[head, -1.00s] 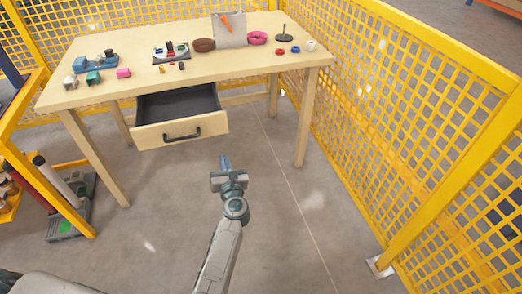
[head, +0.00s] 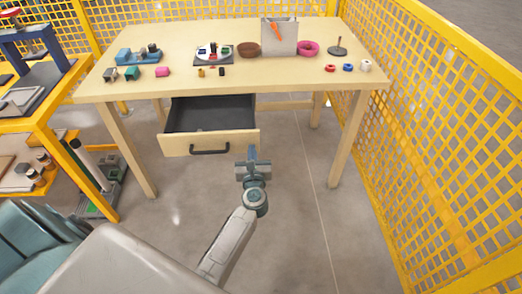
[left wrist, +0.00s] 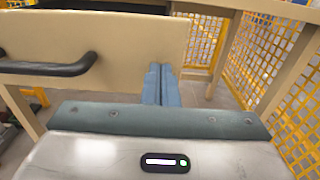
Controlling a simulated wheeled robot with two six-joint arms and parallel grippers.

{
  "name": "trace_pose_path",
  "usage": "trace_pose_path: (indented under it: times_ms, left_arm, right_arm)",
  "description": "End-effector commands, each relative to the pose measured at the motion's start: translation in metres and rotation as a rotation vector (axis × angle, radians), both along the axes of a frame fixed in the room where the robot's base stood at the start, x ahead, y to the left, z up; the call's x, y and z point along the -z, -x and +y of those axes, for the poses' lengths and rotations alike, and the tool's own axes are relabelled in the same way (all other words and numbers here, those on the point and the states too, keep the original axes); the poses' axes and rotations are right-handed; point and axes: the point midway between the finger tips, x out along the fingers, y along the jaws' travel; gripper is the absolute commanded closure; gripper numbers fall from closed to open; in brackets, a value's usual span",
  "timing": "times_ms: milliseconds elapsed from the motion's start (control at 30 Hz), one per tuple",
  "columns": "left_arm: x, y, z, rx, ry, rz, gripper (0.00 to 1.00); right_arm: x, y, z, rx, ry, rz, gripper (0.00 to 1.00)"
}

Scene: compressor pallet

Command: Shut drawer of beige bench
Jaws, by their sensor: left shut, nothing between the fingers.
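The beige bench (head: 300,86) stands ahead, with its drawer (head: 180,147) pulled out under the top. The drawer has a dark, empty-looking inside and a black handle (head: 210,150) on its front. My left gripper (head: 252,154) is shut and empty, at the right end of the drawer front. In the left wrist view the closed blue fingers (left wrist: 161,84) point at the right part of the drawer front (left wrist: 100,38), right of the handle (left wrist: 50,66). I cannot tell whether they touch it. My right gripper is not in view.
Yellow mesh fencing (head: 430,130) runs along the right and behind the bench. A yellow-framed rack (head: 62,130) stands at the left.

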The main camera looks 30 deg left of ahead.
Motion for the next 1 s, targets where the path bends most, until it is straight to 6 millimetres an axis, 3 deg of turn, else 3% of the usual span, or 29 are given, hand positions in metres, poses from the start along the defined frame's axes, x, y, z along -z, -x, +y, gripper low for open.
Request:
trace_pose_path:
  times_ms: [667,867,1000]
  left_arm:
    - [0.001,-0.002,0.01,-0.001,-0.001,0.001,1.0]
    - [0.0,-0.026,0.025,-0.001,-0.002,-0.002,1.0]
    - [0.0,-0.054,0.042,-0.002,-0.004,-0.002,1.0]
  right_arm:
    - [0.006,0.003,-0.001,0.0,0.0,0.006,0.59]
    - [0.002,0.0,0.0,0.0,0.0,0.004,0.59]
    - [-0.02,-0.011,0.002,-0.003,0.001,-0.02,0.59]
